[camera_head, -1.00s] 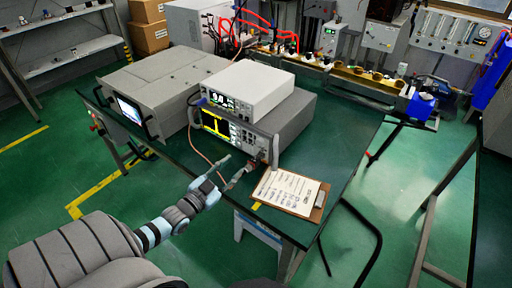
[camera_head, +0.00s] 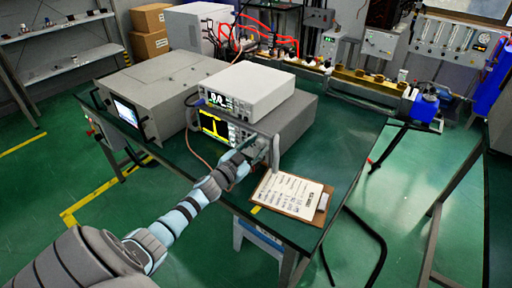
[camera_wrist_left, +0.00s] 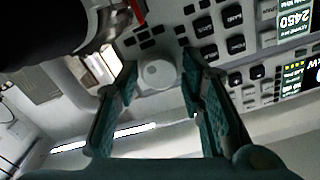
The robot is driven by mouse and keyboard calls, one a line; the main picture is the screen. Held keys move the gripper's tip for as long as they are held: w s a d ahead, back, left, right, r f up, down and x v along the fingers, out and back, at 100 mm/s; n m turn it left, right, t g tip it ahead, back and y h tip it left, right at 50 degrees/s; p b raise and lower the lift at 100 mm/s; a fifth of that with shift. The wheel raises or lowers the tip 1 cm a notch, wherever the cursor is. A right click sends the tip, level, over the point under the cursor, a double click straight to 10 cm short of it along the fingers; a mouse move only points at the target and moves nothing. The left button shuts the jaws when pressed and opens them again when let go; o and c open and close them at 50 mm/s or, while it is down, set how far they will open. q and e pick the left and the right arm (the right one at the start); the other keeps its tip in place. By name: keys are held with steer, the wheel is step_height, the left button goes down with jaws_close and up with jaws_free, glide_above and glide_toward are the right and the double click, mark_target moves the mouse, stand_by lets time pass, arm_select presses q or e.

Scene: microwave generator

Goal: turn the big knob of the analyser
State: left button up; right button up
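The analyser (camera_head: 295,132) is the grey instrument with a lit yellow-and-black screen, on the green table under a white unit. My left gripper (camera_head: 252,152) is at the right end of its front panel and hides the knob in the head view. In the left wrist view the big knob (camera_wrist_left: 157,74) is a round, pale grey dial beside dark keys. The fingertips of my left gripper (camera_wrist_left: 160,66) are open on either side of it, with gaps visible, so they do not appear to grip it. My right gripper is not in view.
The white unit (camera_head: 247,88) sits on the analyser. A large grey cabinet with a screen (camera_head: 160,85) stands to its left. A clipboard (camera_head: 290,193) lies near the table's front edge. A thin cable (camera_head: 190,145) hangs before the panel.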

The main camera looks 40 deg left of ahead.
arm_select(q)
jaws_close()
steer(key=m, duration=0.4)
steer(key=shift+b, duration=0.3)
jaws_free()
steer(key=shift+s, duration=0.1)
steer(key=s, duration=1.2)
steer(key=shift+d, duration=0.15)
